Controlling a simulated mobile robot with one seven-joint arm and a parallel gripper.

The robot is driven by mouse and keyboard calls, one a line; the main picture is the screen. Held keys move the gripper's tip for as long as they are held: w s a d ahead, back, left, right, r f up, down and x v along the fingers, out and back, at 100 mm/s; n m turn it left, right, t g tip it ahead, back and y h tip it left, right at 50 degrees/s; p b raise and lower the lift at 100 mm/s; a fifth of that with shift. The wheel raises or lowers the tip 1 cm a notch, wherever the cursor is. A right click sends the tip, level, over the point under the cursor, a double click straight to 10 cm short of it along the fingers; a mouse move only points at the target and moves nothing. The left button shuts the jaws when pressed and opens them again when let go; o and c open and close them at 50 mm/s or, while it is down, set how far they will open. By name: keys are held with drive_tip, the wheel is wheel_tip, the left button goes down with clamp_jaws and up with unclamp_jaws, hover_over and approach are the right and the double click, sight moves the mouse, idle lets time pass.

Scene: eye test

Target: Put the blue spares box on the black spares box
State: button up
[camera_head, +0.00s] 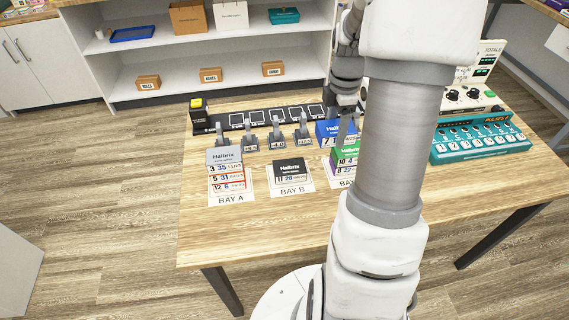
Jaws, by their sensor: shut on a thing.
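The blue spares box (328,130) is at my gripper (344,122), whose fingers come down on it from above and are shut on it. The blue box appears just behind and above the green-topped stack at the third bay; its height above the table is hard to tell. The black spares box (289,170) lies on the BAY B card (292,190), to the left of and nearer than the blue box, with nothing on top of it. My arm hides the right part of the blue box's surroundings.
A grey-topped stack (224,157) stands on the BAY A card (231,199). A green-topped stack (346,158) stands on the third bay card, partly behind my arm. Several grey upright pieces (249,140) stand before a black strip (265,117). A teal device (480,142) is right. The front table (260,232) is clear.

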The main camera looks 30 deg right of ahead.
drive_tip(key=b, duration=0.1)
hover_over(290, 166)
wheel_tip(290, 166, down, 7)
drive_tip(key=shift+r, duration=0.1)
drive_tip(key=shift+f+b, duration=0.45)
drive_tip(key=shift+f, duration=1.5)
drive_tip(key=shift+f, duration=0.2)
drive_tip(key=o, duration=1.4)
